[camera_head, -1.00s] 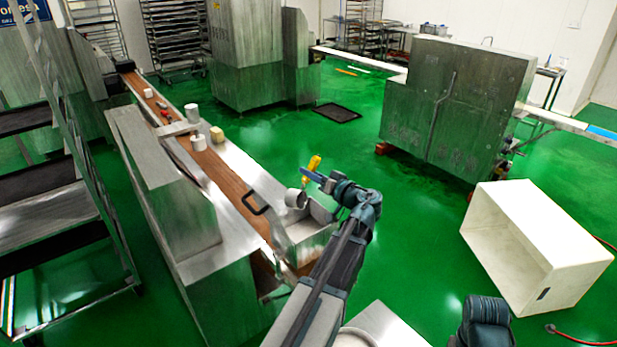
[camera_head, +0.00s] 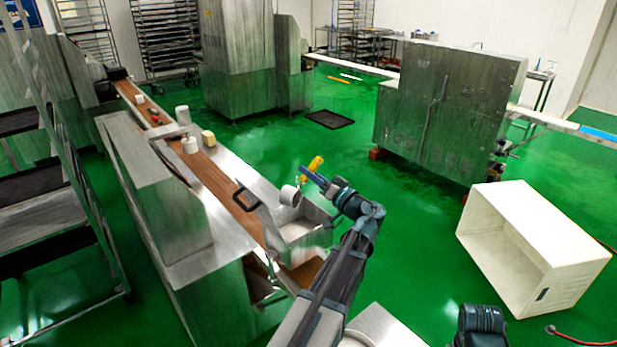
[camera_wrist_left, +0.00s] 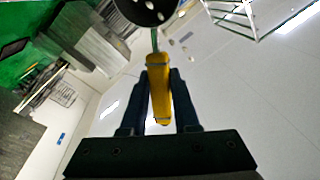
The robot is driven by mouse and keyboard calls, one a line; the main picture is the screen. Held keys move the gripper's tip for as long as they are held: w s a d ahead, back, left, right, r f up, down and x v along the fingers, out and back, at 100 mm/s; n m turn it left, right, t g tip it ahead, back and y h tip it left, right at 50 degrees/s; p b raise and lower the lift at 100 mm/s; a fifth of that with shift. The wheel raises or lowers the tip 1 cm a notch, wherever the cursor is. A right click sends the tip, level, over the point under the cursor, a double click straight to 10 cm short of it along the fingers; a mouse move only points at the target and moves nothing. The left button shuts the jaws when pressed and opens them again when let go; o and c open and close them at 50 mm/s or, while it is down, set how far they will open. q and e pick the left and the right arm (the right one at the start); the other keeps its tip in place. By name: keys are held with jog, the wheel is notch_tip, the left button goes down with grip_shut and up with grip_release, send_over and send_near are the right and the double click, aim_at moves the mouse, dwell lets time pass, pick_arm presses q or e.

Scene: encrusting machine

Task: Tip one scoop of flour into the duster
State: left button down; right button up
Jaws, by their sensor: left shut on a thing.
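My left gripper (camera_head: 328,187) is shut on the yellow handle (camera_head: 312,168) of a scoop. The scoop's grey metal cup (camera_head: 289,195) hangs tilted over the near end of the conveyor machine. Below it is an open metal box, which looks like the duster (camera_head: 325,238), with pale, flour-like stuff inside. In the left wrist view the gripper (camera_wrist_left: 158,92) holds the yellow handle upright between both fingers. The scoop's dark cup (camera_wrist_left: 148,10) is cut by the top edge, with white bits on it and in the air beside it. My right gripper is out of view.
A brown belt (camera_head: 222,188) runs along the machine, with white containers (camera_head: 189,145) and a yellowish block (camera_head: 208,138) near it. A white crate (camera_head: 530,245) lies on the green floor at right.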

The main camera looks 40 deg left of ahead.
pick_arm(q)
jog(key=d+y+b, duration=0.1)
jog(key=b, duration=0.2)
jog(key=d+f+m+t+y+b, duration=0.1)
jog(key=b, duration=0.2)
jog(key=d+m+t+y+b, duration=0.1)
jog(key=b, duration=0.2)
jog(key=shift+w+d+f+y, duration=0.15)
jog(key=shift+d+f+y, duration=0.25)
dwell(0.7)
dwell(1.6)
